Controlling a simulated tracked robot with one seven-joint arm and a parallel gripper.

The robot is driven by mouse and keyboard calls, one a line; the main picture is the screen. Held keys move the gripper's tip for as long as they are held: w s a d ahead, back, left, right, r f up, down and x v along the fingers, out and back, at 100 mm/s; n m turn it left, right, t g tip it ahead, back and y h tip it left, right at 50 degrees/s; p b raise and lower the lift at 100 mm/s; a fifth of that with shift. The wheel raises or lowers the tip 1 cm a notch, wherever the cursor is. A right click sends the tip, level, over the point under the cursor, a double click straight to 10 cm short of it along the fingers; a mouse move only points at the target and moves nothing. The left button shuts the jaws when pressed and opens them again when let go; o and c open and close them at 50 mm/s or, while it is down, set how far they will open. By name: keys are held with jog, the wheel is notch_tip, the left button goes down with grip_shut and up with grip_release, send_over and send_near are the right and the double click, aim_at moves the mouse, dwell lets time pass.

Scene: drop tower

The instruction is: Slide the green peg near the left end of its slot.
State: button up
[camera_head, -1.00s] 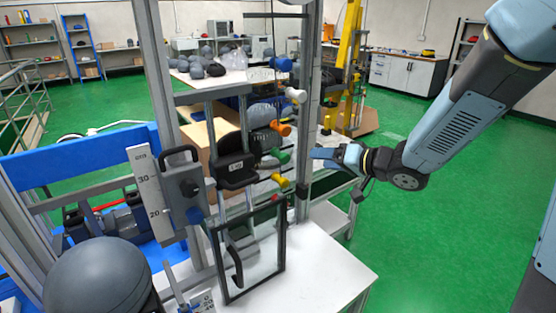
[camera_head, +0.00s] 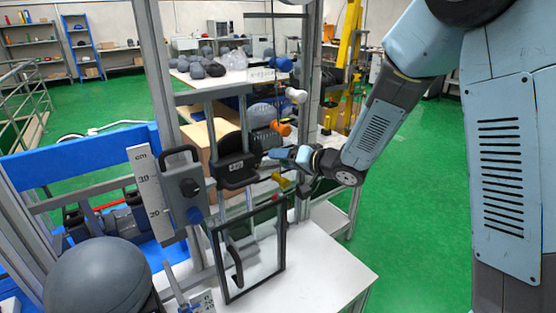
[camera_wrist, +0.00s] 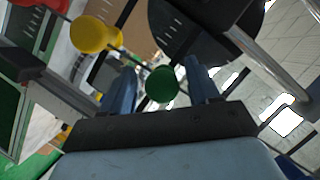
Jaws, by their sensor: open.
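The green peg (camera_wrist: 161,84) shows its round head in the wrist view, between the two blue fingers of my gripper (camera_wrist: 161,80). The fingers stand apart, with a gap visible on both sides of the peg head. In the head view my gripper (camera_head: 282,154) reaches in from the right and covers the green peg's place in the column of pegs. The slot and the peg's position along it are hidden there.
A yellow peg (camera_head: 279,179) is just below my gripper; it also shows in the wrist view (camera_wrist: 95,35). Orange (camera_head: 281,128), white (camera_head: 297,95) and blue (camera_head: 283,64) pegs are above. A black drop carriage (camera_head: 237,170) is at the left. A framed clear door (camera_head: 250,255) stands lower down.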

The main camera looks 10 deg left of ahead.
jog(key=shift+x, duration=0.8)
grip_shut()
jog(key=shift+f, duration=0.1)
